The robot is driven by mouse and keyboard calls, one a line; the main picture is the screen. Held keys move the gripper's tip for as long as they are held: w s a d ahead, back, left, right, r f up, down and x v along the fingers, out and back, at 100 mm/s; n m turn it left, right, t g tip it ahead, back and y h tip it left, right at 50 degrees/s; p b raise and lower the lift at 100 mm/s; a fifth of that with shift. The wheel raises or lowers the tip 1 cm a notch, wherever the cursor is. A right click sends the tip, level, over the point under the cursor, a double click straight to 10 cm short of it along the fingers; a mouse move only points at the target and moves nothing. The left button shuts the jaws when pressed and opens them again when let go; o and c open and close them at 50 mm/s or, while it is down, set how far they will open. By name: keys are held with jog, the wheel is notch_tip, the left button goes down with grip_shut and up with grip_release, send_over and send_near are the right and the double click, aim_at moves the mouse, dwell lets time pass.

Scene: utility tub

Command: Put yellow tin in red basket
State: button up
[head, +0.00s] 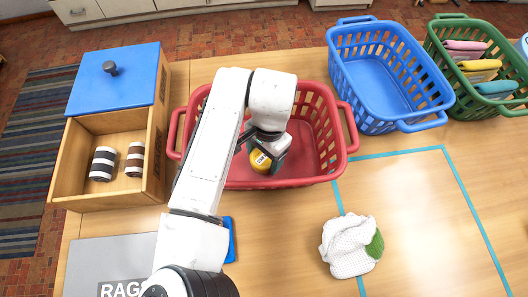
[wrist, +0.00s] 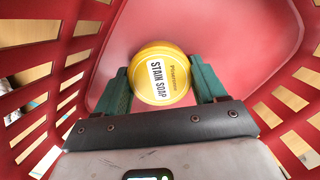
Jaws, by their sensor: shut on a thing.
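The yellow tin (head: 260,161) is round, with a white label. In the wrist view the tin (wrist: 161,73) reads "STAIN SOAP" and sits between the two green fingers of my gripper (wrist: 160,84), which is shut on it. The red basket (head: 316,118) stands near the middle of the table. My gripper (head: 265,155) is inside the basket's opening, with the basket walls (wrist: 290,98) on both sides in the wrist view. The tin is over the basket floor; whether it touches the floor I cannot tell. My arm hides part of the basket.
A blue basket (head: 345,72) and a green basket (head: 440,50) with folded cloths stand at the back right. A wooden box (head: 152,165) with a blue lid holds striped rolls at left. A white and green cloth (head: 345,248) lies front right. A grey RAGS box (head: 100,262) is front left.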

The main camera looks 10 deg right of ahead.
jog(key=o, duration=1.1)
jog(key=shift+f, duration=0.1)
jog(key=r, duration=0.8)
jog(key=w+d+r+b, duration=0.1)
jog(key=r, duration=0.3)
jog(key=shift+d+r, duration=0.1)
